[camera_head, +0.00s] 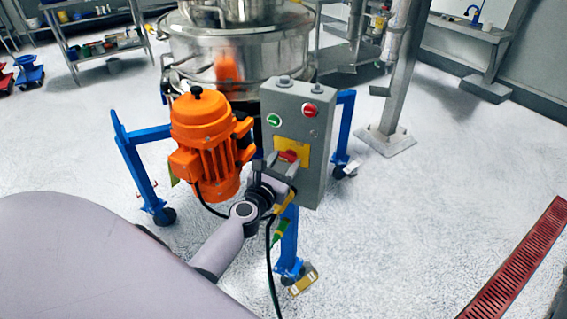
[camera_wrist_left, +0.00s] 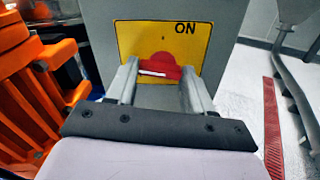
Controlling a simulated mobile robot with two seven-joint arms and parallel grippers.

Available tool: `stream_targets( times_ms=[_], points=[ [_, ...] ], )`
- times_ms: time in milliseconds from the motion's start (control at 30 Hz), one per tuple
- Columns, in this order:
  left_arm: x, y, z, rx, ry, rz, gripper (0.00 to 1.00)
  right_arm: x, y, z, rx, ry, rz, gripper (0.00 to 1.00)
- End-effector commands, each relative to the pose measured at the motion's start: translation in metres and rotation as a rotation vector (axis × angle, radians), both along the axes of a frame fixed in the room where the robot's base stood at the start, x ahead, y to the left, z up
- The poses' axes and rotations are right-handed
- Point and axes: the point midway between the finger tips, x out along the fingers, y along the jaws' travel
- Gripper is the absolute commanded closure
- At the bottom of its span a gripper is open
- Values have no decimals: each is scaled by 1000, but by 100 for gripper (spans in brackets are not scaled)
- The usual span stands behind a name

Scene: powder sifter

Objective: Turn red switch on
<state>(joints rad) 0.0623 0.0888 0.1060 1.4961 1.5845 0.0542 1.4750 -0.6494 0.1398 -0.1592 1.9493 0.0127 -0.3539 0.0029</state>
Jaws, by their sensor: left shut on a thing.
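The red switch (camera_head: 289,156) sits on a yellow plate (camera_head: 305,151) on the front of a grey control box (camera_head: 318,130). In the left wrist view the red switch (camera_wrist_left: 159,66) lies roughly level across the yellow plate (camera_wrist_left: 203,35), with a white mark along its handle and "ON" printed at the upper right. My left gripper (camera_head: 284,161) is at the switch. In the left wrist view its two fingers (camera_wrist_left: 160,82) are on either side of the switch's handle, shut on it. My right gripper is not in view.
A green button (camera_head: 273,120) and a red button (camera_head: 309,110) sit higher on the box. An orange motor (camera_head: 204,140) stands close left of it. Blue wheeled legs (camera_head: 143,170) stand around the steel sifter (camera_head: 240,55). The floor at right is open up to a red drain grate (camera_head: 520,262).

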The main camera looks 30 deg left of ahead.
Motion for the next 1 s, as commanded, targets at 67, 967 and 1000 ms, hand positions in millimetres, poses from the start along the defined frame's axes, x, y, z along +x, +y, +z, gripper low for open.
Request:
stream_targets(
  times_ms=[67, 967, 1000],
  points=[
    [0, 0, 0, 61, 12, 0, 79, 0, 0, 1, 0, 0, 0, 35],
    [0, -1, 2, 905, 154, -1, 79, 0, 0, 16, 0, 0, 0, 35],
    [0, -1, 2, 941, 160, -2, 79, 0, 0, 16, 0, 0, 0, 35]
  ],
)
